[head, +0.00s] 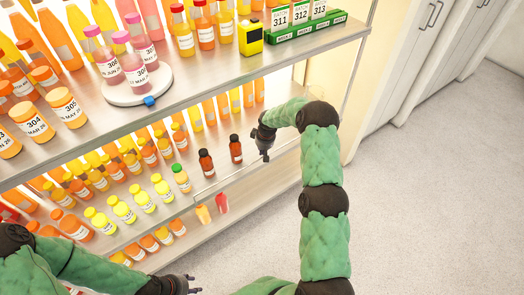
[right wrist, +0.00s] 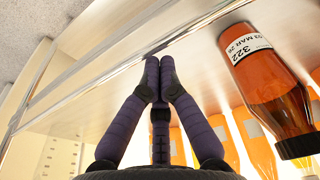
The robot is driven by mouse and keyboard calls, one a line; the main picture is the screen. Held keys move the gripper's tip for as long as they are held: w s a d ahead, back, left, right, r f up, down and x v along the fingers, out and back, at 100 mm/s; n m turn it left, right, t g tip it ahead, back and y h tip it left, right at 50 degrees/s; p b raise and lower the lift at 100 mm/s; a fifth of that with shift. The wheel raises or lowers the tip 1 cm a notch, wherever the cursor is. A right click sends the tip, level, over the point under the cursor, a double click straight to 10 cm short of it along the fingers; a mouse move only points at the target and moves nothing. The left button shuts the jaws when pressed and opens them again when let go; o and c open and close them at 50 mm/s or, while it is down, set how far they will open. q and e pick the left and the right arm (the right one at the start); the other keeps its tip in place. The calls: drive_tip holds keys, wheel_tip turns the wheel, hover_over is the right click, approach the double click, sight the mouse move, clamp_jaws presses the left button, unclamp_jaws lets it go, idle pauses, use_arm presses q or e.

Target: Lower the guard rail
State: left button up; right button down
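The guard rail (head: 228,178) appears to be the clear strip with a thin bright edge along the front right of the middle shelf. A long metal edge also crosses the right wrist view (right wrist: 95,78); I cannot tell whether it is the rail or the shelf edge. My right gripper (head: 265,157) hangs over the shelf front near the strip, pointing down. In the right wrist view its fingertips (right wrist: 160,62) are together, with nothing visible between them. I cannot tell whether they touch the rail. My left gripper (head: 195,284) is low in the head view, away from the shelf, fingers apart.
Two dark red bottles (head: 206,162) stand behind the strip; one labelled 322 (right wrist: 270,85) is close to my right gripper. A round white turntable (head: 137,91) holds pink bottles above. Yellow bottles (head: 123,210) line the shelf's left. The floor (head: 430,200) at right is clear.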

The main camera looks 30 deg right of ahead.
drive_tip(key=shift+s+t, duration=0.55)
drive_tip(key=shift+t, duration=0.15)
